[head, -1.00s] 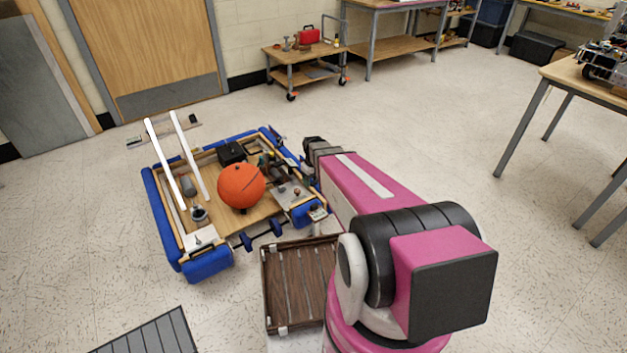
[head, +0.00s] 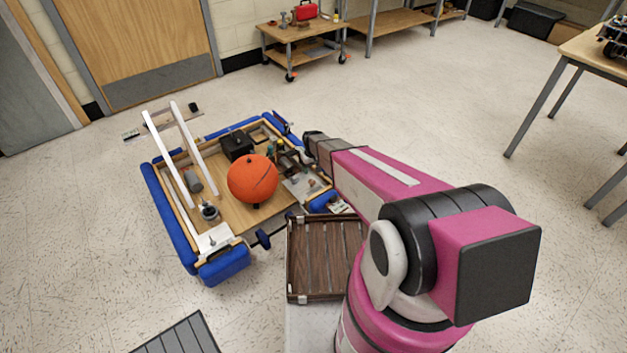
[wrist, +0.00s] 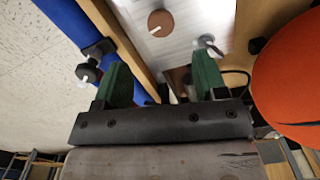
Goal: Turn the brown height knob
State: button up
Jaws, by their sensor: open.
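The brown knob (wrist: 160,22) is a round disc with a white pointer mark, on a pale panel (wrist: 188,40) at the top of the wrist view. My gripper (wrist: 162,80) has two green fingers, spread apart and with nothing between them. The knob lies beyond the fingertips, roughly in line with the gap between them, and is not touched. In the head view my gripper (head: 306,148) is over the right side of the blue-edged wooden robot (head: 185,235). The knob is too small to make out there.
An orange ball (head: 253,178) sits on the wooden robot; it also shows close to the right finger in the wrist view (wrist: 290,80). A silver knob (wrist: 208,43) stands beside the right finger. A brown slatted tray (head: 322,256) is near my base. Open floor surrounds the robot.

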aim_at(312, 181)
notch_tip(312, 181, down, 9)
jog(key=shift+f, duration=0.1)
dwell(0.3)
jog(key=c, duration=0.9)
